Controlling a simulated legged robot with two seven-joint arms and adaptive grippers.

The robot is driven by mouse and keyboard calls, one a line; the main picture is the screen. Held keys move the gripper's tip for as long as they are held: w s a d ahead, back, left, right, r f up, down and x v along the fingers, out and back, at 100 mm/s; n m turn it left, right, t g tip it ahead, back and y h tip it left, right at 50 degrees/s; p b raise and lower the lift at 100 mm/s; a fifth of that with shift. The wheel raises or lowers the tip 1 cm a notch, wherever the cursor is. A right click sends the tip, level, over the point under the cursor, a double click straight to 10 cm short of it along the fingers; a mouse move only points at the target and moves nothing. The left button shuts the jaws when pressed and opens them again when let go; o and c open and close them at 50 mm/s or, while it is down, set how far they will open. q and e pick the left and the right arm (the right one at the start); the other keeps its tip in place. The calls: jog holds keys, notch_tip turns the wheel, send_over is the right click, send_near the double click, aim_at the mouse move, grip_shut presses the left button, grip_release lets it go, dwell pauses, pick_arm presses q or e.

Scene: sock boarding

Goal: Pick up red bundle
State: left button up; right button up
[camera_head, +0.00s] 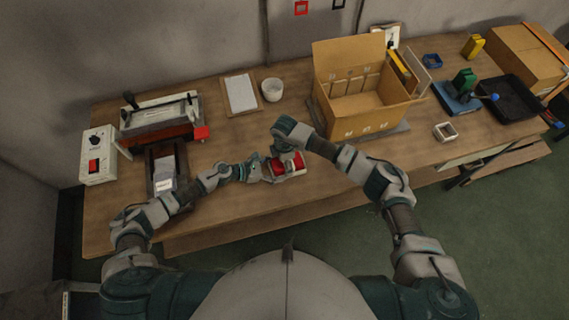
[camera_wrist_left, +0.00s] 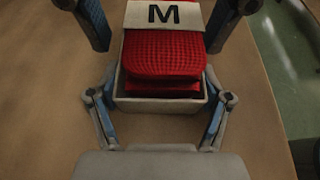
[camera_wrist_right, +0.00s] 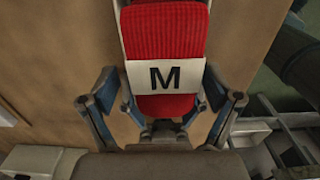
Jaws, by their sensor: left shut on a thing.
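The red bundle (camera_head: 294,163) is a folded ribbed red stack with a white band marked M. It lies in a small white-rimmed tray (camera_head: 283,178) near the table's front edge. In the left wrist view the bundle (camera_wrist_left: 165,55) sits between the fingers of my left gripper (camera_wrist_left: 158,28), which is shut on it from the tray's left end. The exact finger contact is partly hidden. My right gripper (camera_head: 288,148) is above the bundle. In the right wrist view the bundle (camera_wrist_right: 165,35) shows ahead between the spread fingers of this gripper (camera_wrist_right: 165,105).
A large open cardboard box (camera_head: 365,120) stands behind and right of the tray. A dark tray (camera_head: 166,165) and a machine with a red part (camera_head: 160,120) are at left. A white cup (camera_head: 272,89) and clipboard (camera_head: 240,93) lie at the back.

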pick_arm(q)
jog(key=shift+a+f, duration=0.1)
jog(key=shift+f, duration=0.05)
pick_arm(e)
jog(key=c, duration=1)
jog(key=shift+r, duration=0.1)
notch_tip(320, 180, up, 10)
jog(key=shift+f, duration=0.1)
pick_arm(q)
jog(key=o, duration=1.1)
jog(key=shift+c, duration=0.2)
jog(key=v, duration=1.2)
jog(key=shift+w+a, duration=0.1)
jog(key=shift+f, duration=0.1)
